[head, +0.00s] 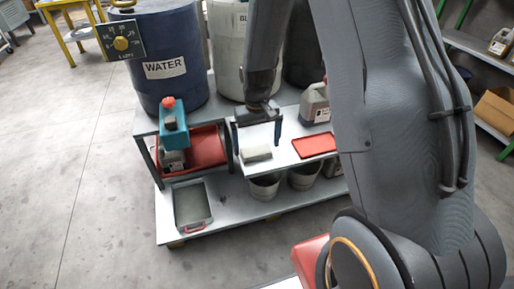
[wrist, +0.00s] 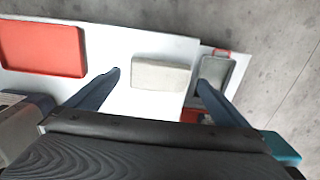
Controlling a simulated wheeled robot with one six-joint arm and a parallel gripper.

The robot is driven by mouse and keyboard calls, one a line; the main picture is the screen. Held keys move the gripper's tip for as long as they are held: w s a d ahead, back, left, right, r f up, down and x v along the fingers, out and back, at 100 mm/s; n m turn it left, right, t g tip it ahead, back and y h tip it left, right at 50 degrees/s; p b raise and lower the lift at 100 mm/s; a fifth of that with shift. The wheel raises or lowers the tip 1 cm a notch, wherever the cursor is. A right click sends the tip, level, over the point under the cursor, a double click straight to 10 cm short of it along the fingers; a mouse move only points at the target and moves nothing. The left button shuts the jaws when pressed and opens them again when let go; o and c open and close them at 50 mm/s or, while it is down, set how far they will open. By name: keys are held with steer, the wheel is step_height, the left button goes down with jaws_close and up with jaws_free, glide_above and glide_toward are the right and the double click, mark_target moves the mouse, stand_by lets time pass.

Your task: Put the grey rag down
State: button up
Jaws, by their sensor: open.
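The grey rag (head: 257,154) is a small pale grey block-like piece lying on the white upper shelf (head: 285,158). In the wrist view the rag (wrist: 160,75) lies flat, between and slightly beyond my fingertips. My gripper (head: 257,146) is open, pointing down over the shelf just behind the rag in the head view. I cannot tell the exact height of the fingertips above the shelf.
A red tray (head: 314,146) lies on the shelf to the right, with a jug (head: 315,104) behind it. A teal bottle (head: 173,126) stands at the left. A blue water barrel (head: 155,55) stands behind.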

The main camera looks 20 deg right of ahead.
mark_target(257, 151)
step_height(257, 151, up, 10)
steer(key=f+p, duration=0.1)
steer(key=s+a+r, duration=0.2)
steer(key=s+r, duration=0.2)
steer(key=s, duration=0.4)
steer(key=s+a+r+n, duration=0.1)
steer(key=s+a+r, duration=0.2)
steer(key=s+r, duration=0.2)
steer(key=s+a+r+n, duration=0.1)
steer(key=s+a+r, duration=0.2)
steer(key=s, duration=0.8)
step_height(257, 151, up, 2)
steer(key=shift+s+a+r+y, duration=0.2)
steer(key=shift+s+a+y, duration=0.1)
steer(key=shift+s, duration=0.1)
steer(key=d+r+m+p, duration=0.2)
steer(key=d+r+p, duration=0.6)
steer(key=p, duration=0.7)
steer(key=shift+d, duration=0.2)
steer(key=shift+f, duration=0.1)
